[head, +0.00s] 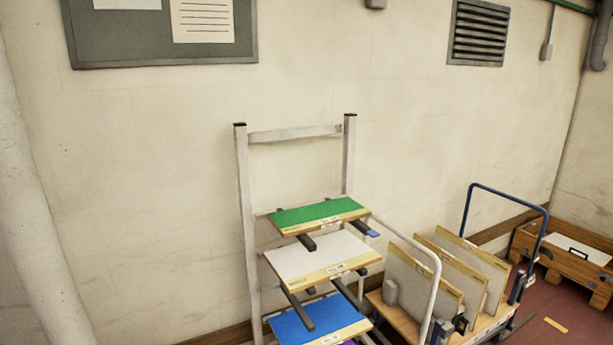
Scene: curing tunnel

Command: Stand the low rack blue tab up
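A grey metal rack (243,200) stands against the wall and holds stacked panels on arms. A small blue tab (373,233) shows at the right front of the top level, beside the green panel (318,215). It looks laid flat, but it is small and I cannot tell for sure. The white panel (318,257) is below, then a blue panel (315,322), with a strip of purple at the bottom edge. The rack's lower part is cut off by the picture's edge, and I see no other blue tab. My gripper is not in view.
Right of the rack stands a cart (470,334) with upright boards (425,281), a white hoop handle (438,285) and a blue hoop handle (507,197). A wooden crate (567,262) is at the far right.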

